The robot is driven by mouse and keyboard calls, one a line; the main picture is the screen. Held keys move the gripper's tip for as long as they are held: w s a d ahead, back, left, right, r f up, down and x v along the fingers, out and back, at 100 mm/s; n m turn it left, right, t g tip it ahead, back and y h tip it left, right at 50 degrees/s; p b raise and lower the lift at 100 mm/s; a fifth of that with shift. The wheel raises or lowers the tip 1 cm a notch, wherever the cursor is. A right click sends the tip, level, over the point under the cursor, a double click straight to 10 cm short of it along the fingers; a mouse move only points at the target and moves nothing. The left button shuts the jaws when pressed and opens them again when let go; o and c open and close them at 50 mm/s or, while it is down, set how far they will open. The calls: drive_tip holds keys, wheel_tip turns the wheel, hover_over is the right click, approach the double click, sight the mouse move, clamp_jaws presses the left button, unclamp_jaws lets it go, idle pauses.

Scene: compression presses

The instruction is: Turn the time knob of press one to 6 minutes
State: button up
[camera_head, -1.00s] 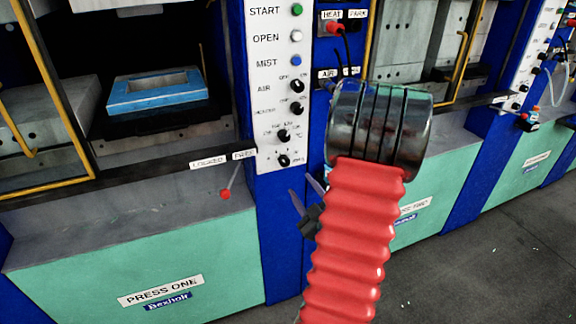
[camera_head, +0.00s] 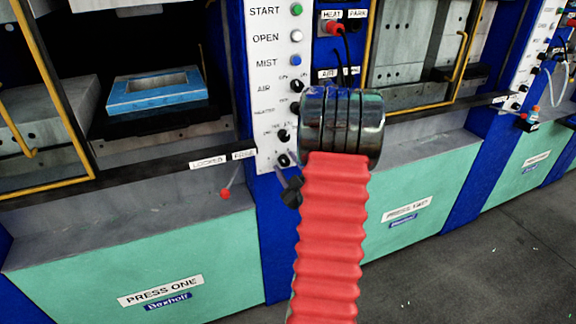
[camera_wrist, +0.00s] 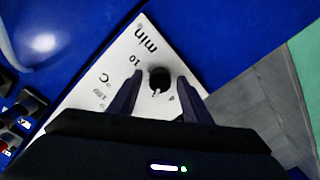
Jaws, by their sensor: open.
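The time knob (camera_wrist: 159,80) is a small black dial on the white control panel. In the wrist view "min" and "10" are printed beside it, and it sits between the open fingers of my gripper (camera_wrist: 157,92). No contact with the knob is visible. In the head view the knob (camera_head: 283,160) is the lowest on the panel of press one (camera_head: 160,291). My gripper (camera_head: 287,172) is just below and beside it there, partly hidden behind my red arm sleeve.
Other black knobs (camera_head: 283,136) sit above it, with green, white and blue buttons (camera_head: 297,36) higher up. A red-tipped lever (camera_head: 226,194) stands to the left. Press one's open chamber holds a blue frame (camera_head: 156,90).

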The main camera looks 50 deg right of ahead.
drive_tip(key=shift+c, duration=0.4)
drive_tip(key=c, duration=1)
drive_tip(key=shift+o, duration=0.2)
drive_tip(key=shift+m, duration=1.1)
drive_tip(key=o, duration=1)
drive_tip(key=shift+o, duration=0.2)
drive_tip(key=v, duration=1.4)
